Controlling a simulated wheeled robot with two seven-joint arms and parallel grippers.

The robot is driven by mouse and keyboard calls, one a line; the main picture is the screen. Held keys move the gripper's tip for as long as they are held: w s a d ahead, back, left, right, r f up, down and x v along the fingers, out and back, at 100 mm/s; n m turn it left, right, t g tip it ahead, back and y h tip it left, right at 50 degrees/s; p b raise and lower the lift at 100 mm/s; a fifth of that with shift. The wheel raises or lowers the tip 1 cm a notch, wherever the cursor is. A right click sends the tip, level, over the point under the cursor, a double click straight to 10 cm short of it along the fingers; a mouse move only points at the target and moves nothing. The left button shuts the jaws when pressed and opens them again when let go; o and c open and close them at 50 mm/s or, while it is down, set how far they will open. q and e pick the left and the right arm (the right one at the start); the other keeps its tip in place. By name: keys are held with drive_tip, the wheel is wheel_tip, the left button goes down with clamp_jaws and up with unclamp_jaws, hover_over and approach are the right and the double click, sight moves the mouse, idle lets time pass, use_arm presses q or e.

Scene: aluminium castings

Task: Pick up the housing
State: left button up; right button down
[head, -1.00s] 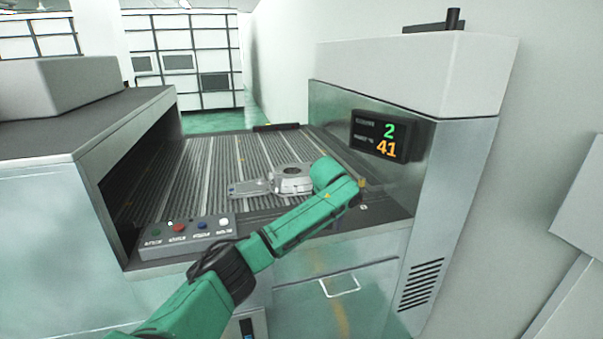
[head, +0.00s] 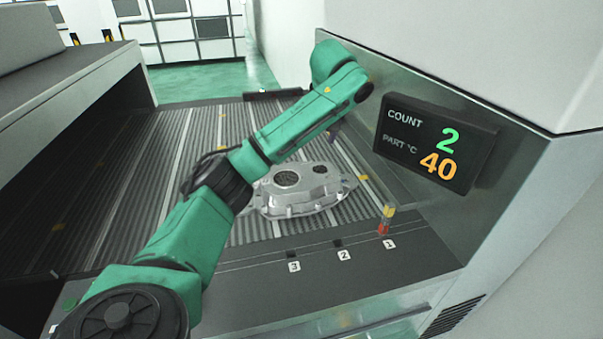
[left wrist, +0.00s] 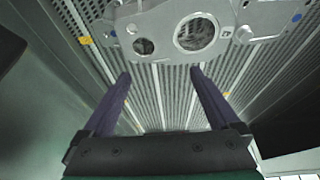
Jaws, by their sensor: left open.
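The housing (head: 302,198) is a grey cast metal part with round openings. It lies on the ribbed conveyor bed near its front edge, partly hidden behind my left arm in the head view. In the left wrist view the housing (left wrist: 163,25) fills the top, beyond the fingertips. My left gripper (left wrist: 160,74) is open, with two dark purple fingers apart and nothing between them. In the head view only a bit of my left gripper (head: 334,133) shows, past the far side of the housing, mostly hidden by the arm. My right gripper is not in view.
A machine wall with a display (head: 435,143) reading count 2 and part 40 stands close on the right. A small red and yellow post (head: 386,219) stands at mark 1 on the front ledge. A grey cover (head: 75,100) overhangs the bed's left side. The far bed is clear.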

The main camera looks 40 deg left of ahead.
sight(306, 173)
use_arm(q)
drive_tip(key=f+b, duration=0.1)
drive_tip(key=f, duration=0.1)
drive_tip(key=s+f+b, duration=0.1)
drive_tip(key=shift+s+d+f, duration=0.1)
drive_tip(key=shift+d+f, duration=0.1)
drive_tip(key=shift+f, duration=0.2)
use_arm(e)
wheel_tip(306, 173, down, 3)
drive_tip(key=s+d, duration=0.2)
use_arm(q)
drive_tip(key=shift+s+a+f+p, duration=0.1)
drive_tip(key=shift+s+a+p, duration=0.05)
drive_tip(key=shift+p, duration=1)
drive_tip(key=shift+x, duration=0.75)
drive_tip(key=p+x, duration=0.2)
drive_tip(key=x, duration=0.1)
drive_tip(key=a+p+x, duration=0.1)
drive_tip(key=x, duration=0.2)
drive_tip(key=shift+w+f+p, duration=0.1)
drive_tip(key=shift+w+p, duration=0.2)
drive_tip(key=shift+p, duration=0.1)
drive_tip(key=shift+f, duration=0.3)
drive_tip(key=shift+s+d, duration=0.1)
drive_tip(key=shift+d, duration=0.05)
clamp_jaws()
drive_tip(key=shift+r, duration=0.15)
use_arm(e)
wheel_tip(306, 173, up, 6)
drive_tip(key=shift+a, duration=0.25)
